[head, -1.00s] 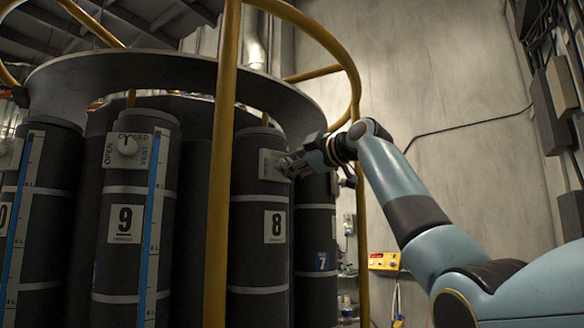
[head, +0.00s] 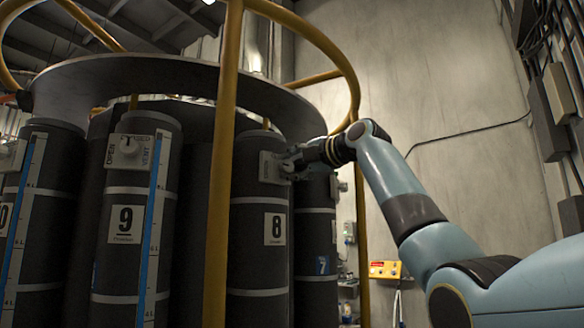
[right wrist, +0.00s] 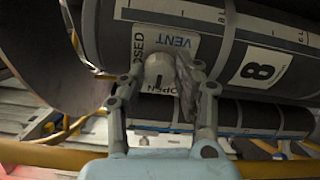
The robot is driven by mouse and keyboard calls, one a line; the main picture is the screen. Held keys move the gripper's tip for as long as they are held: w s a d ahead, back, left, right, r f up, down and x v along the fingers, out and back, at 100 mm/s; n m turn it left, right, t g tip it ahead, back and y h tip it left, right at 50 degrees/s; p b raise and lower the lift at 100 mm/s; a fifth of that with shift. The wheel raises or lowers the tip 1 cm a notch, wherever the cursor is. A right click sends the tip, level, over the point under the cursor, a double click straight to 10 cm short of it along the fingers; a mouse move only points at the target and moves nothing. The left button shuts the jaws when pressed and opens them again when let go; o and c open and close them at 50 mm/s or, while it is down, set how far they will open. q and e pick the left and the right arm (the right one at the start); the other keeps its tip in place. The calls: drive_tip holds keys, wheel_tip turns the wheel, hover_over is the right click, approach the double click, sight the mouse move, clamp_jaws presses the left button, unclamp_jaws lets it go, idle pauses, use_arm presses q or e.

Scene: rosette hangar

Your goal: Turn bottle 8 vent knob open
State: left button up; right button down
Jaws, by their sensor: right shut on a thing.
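Bottle 8 (head: 258,200) is a dark cylinder with light bands and a number 8 label, standing in the round rack. Its pale vent plate (head: 270,167) is near the top. In the right wrist view the plate (right wrist: 178,45) shows CLOSED, VENT and OPEN lettering. The round vent knob (right wrist: 158,68) sits between the fingers of my right gripper (right wrist: 160,76), which is shut on it. In the head view my right gripper (head: 295,163) reaches the plate from the right and hides the knob. I cannot tell the knob's exact setting. My left gripper is not in view.
A yellow upright post (head: 222,170) stands just left of bottle 8, and a yellow rail curves above right. Bottle 9 (head: 127,255) is to the left, bottle 7 (head: 315,230) behind to the right. A grey ring (head: 185,75) overhangs the bottles. Open space lies right of the rack.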

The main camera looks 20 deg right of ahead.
drive_tip(key=shift+f+n, duration=0.15)
drive_tip(key=shift+n, duration=0.15)
drive_tip(key=c, duration=0.9)
unclamp_jaws()
drive_tip(key=shift+c, duration=0.2)
drive_tip(key=v, duration=1.2)
drive_tip(key=shift+w, duration=0.1)
